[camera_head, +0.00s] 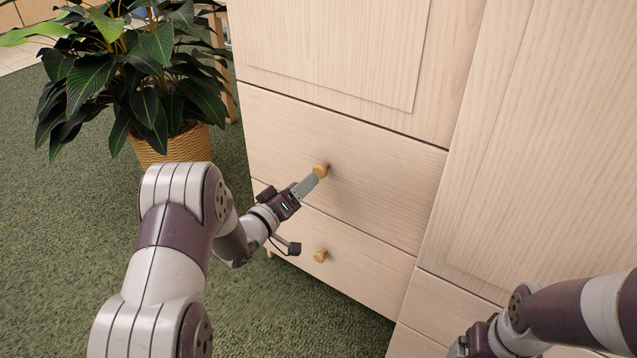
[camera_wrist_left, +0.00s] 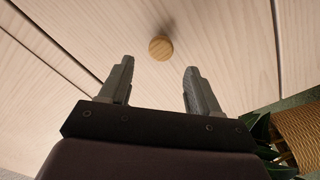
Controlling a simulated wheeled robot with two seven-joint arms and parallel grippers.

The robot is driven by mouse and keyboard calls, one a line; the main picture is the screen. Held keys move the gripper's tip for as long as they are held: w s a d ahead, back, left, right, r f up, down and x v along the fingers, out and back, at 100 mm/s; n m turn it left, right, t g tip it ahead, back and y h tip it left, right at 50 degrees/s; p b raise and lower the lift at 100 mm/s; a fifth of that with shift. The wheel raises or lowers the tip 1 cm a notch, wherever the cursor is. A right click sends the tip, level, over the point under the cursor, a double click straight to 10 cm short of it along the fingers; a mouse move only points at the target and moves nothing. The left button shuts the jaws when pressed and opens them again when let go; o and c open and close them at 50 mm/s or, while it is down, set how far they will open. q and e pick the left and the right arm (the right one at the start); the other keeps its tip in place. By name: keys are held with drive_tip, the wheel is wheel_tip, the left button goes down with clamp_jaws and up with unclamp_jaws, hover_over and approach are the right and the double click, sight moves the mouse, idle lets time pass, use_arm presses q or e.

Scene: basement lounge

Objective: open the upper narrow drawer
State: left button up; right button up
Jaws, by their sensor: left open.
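The upper narrow drawer (camera_head: 380,185) is a pale wood front in the cabinet's left part, and it looks closed. Its round wooden knob (camera_head: 321,170) also shows in the left wrist view (camera_wrist_left: 160,47). My left gripper (camera_head: 309,184) is open and empty, with its fingers pointing at the knob. In the wrist view the knob lies a little beyond the two fingertips (camera_wrist_left: 157,74), roughly midway between them. My right gripper (camera_head: 462,346) is only partly in view at the lower right, and its fingers cannot be made out.
A lower drawer (camera_head: 365,265) with a similar knob (camera_head: 320,256) is below. Tall cabinet doors (camera_head: 340,50) rise above and to the right. A leafy plant in a woven basket (camera_head: 172,146) stands left of the cabinet. Green carpet (camera_head: 60,230) is clear at the left.

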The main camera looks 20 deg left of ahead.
sight(317, 172)
use_arm(q)
drive_tip(key=b+x, duration=0.1)
drive_tip(key=x, duration=0.2)
drive_tip(key=b+x, duration=0.1)
drive_tip(key=x, duration=0.3)
drive_tip(key=shift+f, duration=0.25)
drive_tip(key=shift+w+r, duration=0.15)
drive_tip(key=shift+w, duration=0.1)
clamp_jaws()
